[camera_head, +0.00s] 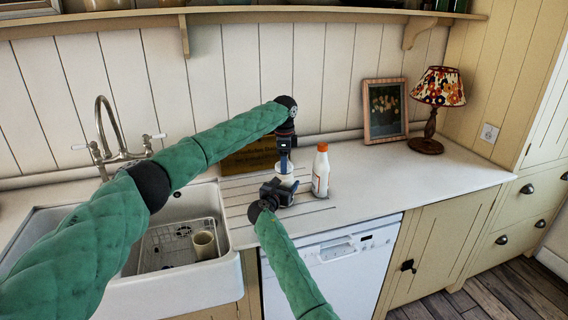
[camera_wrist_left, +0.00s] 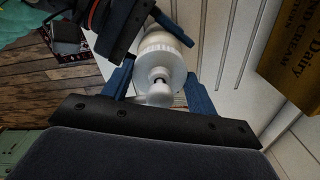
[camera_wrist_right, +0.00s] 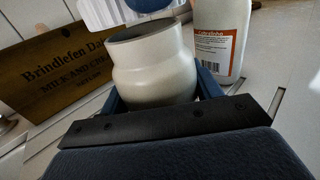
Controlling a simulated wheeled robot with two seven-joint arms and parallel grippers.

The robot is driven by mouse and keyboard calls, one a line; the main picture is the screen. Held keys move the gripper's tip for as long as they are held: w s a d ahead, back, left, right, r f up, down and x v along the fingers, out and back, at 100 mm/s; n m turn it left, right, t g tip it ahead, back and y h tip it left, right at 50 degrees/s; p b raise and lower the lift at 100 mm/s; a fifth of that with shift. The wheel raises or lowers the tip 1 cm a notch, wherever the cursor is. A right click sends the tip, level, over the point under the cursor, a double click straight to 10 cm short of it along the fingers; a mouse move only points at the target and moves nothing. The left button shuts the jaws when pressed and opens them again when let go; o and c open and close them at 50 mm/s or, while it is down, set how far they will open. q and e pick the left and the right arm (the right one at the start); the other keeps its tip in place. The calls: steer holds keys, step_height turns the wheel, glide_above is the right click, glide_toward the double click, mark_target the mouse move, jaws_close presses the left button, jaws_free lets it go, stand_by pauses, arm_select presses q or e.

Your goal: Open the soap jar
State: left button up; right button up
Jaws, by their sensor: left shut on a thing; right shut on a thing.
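The soap jar (camera_wrist_right: 155,75) is a cream round jar standing on the counter, its grey mouth uncovered in the right wrist view. My right gripper (camera_head: 281,187) is shut around the jar's body. In the head view my left gripper (camera_head: 286,158) and the lid are just above the jar, and the arms partly hide both.
A white bottle with an orange cap (camera_head: 321,172) stands close on the right. A wooden dairy sign or crate (camera_wrist_right: 65,72) is behind. The sink (camera_head: 170,290), with a rack and mug (camera_head: 204,244), lies left. A picture frame (camera_head: 385,110) and lamp (camera_head: 432,100) stand at back right.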

arm_select(q)
steer(key=shift+r, duration=2.05)
arm_select(e)
steer(key=o, duration=1.5)
steer(key=shift+c, duration=0.2)
